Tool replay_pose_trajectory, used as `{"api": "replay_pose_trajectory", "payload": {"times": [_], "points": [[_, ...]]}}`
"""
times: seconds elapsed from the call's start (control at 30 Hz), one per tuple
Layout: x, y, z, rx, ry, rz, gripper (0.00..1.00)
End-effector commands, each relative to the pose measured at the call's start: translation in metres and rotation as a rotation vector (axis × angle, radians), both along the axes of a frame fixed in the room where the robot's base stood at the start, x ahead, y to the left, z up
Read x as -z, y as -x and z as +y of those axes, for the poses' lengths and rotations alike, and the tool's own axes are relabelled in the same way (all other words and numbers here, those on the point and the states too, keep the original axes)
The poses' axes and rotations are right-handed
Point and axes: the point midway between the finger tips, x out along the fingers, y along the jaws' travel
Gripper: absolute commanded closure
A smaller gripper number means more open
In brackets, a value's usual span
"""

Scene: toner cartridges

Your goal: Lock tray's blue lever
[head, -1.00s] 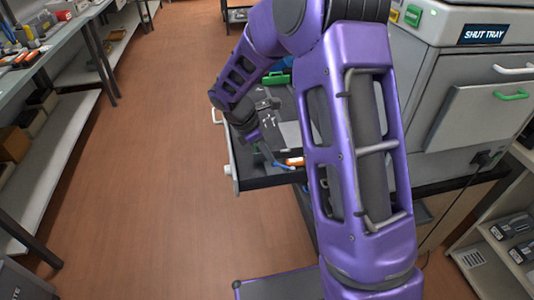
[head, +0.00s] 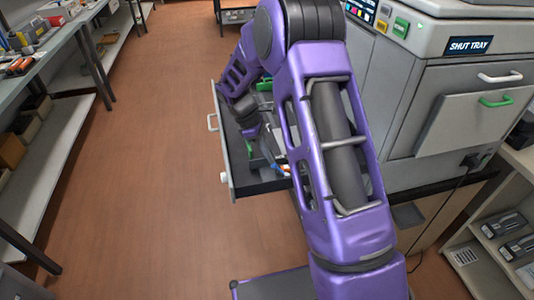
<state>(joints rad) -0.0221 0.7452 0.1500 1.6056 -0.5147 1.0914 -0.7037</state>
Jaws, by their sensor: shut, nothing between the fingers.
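The pulled-out tray (head: 226,150) of the printer stands open on the left of the machine, with a pale front and a handle (head: 212,122). The blue lever (head: 269,157) shows as a small blue piece inside the tray near its front end. My arm hides part of it, and its exact angle is unclear. My gripper (head: 261,148) points down into the tray, close beside the blue lever. Its fingers are small and dark here; they are shut with nothing between them. I cannot tell whether they touch the lever.
The grey printer (head: 440,75) with a "SHUT TRAY" display (head: 470,45) stands on the right. A green handle (head: 496,101) is on its front panel. Shelves with cartridges (head: 510,235) are at lower right. A workbench (head: 50,65) lines the left; the floor between is clear.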

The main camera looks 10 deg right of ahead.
Motion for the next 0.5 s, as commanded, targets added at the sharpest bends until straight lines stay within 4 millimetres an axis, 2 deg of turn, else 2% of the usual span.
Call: {"api": "replay_pose_trajectory", "payload": {"times": [0.5], "points": [[0.000, -0.005, -0.012, 0.183, 0.002, 0.001, 1.00]]}}
